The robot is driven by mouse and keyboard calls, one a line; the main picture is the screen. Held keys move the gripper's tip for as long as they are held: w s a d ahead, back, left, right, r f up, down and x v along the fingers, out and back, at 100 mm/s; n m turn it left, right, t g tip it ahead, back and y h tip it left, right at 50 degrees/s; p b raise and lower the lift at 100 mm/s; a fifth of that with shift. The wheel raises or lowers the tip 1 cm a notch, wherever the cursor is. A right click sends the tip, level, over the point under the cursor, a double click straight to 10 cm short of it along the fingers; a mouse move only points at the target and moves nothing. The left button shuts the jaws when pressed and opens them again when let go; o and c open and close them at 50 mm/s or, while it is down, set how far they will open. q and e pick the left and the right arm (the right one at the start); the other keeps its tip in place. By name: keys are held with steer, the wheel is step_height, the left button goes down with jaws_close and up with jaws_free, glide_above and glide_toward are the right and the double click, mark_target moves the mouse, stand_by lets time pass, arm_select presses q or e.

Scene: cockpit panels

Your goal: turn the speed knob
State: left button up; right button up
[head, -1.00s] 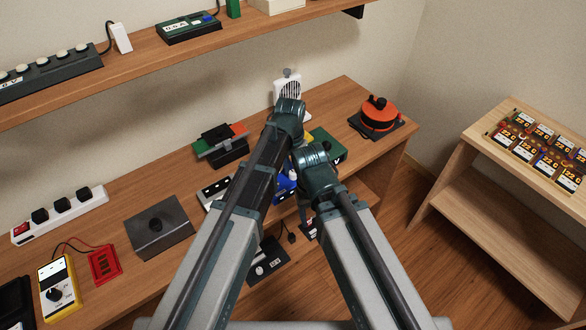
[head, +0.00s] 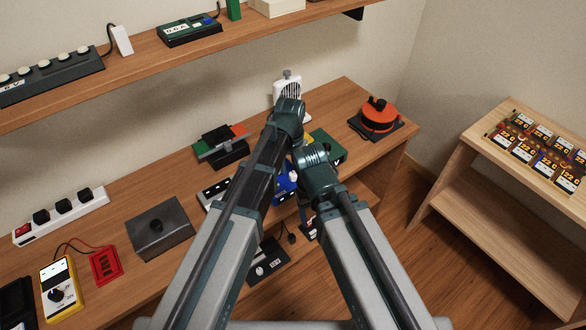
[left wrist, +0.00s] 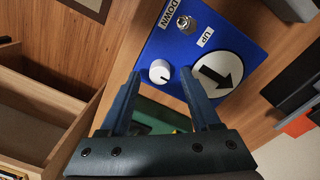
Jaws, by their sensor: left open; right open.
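In the left wrist view a blue box (left wrist: 211,45) carries a white round knob (left wrist: 160,71), a metal toggle switch between labels UP and DOWN, and a white disc with a black arrow. My left gripper (left wrist: 162,76) is open, its fingertips on either side of the knob in this picture. I cannot tell whether they touch it. In the head view the blue box (head: 285,186) shows only in part behind my arms, and its knob is hidden there. My right gripper (head: 306,209) is mostly hidden under its own arm, low in front of the desk.
A green box (head: 328,147) stands just beyond the blue one. An orange reel (head: 379,114) and a white fan (head: 288,90) are farther back. A dark grey box (head: 160,228), a power strip (head: 62,214) and a yellow meter (head: 61,289) stand left. A shelf (head: 140,66) runs above.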

mark_target(291, 173)
arm_select(q)
step_height(291, 173, up, 13)
steer(key=p, duration=1.2)
steer(key=shift+a, duration=0.25)
steer(key=s+a, duration=0.2)
steer(key=s, duration=0.6)
steer(key=s+a+y, duration=0.1)
steer(key=s+a, duration=0.2)
steer(key=s, duration=0.5)
steer(key=shift+s+a+y, duration=0.2)
steer(key=shift+a+y, duration=0.1)
steer(key=shift+a, duration=0.05)
steer(key=shift+r, duration=0.1)
